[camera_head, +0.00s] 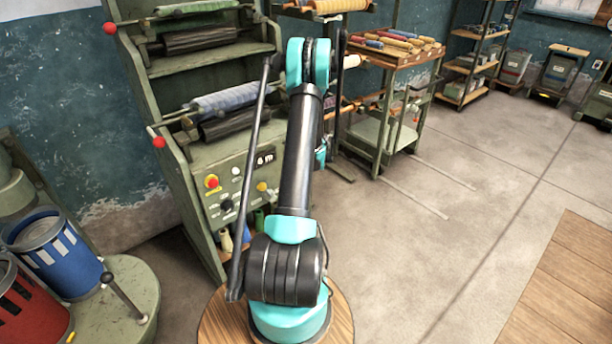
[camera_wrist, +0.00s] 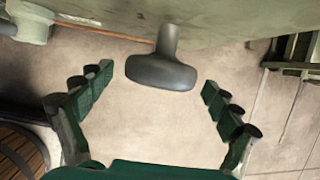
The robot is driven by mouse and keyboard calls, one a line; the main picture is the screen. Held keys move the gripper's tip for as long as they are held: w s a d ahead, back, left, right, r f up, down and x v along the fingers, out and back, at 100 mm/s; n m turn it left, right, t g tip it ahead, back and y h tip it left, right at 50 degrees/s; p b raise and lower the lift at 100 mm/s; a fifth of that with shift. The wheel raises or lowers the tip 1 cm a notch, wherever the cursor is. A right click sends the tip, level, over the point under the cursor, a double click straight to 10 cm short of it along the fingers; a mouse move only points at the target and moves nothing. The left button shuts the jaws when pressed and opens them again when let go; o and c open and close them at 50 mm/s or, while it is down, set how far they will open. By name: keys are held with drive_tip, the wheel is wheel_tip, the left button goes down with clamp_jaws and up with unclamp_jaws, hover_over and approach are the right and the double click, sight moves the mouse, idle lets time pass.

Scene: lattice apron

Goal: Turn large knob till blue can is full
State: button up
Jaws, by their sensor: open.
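In the wrist view, a dark grey knob (camera_wrist: 160,72) with a thick rounded head on a short stem sticks out from a greenish surface. My gripper (camera_wrist: 157,88) is open, with one green finger on each side of the knob's head and clear gaps between. It holds nothing. The blue can (camera_head: 78,264) with white stripes stands at the left of the head view; its top is open and looks grey inside, but I cannot tell its fill level. In the head view my arm hides the gripper, and I cannot pick out the large knob there.
A red can (camera_head: 32,316) stands beside the blue one on a round green platform (camera_head: 128,272) with a lever. A green roller machine (camera_head: 210,62) with a control panel (camera_head: 250,172) stands behind my arm. A loaded cart (camera_head: 397,60) is farther back.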

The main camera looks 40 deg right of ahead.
drive_tip(key=shift+w+f, duration=0.2)
drive_tip(key=shift+f, duration=0.35)
drive_tip(key=shift+c, duration=0.6)
drive_tip(key=c, duration=1)
drive_tip(key=shift+c, duration=0.4)
drive_tip(key=y, duration=0.3)
drive_tip(key=m+y, duration=0.1)
drive_tip(key=y, duration=0.1)
drive_tip(key=shift+d, duration=0.25)
drive_tip(key=m+y, duration=0.1)
drive_tip(key=y, duration=0.4)
drive_tip(key=shift+y, duration=0.3)
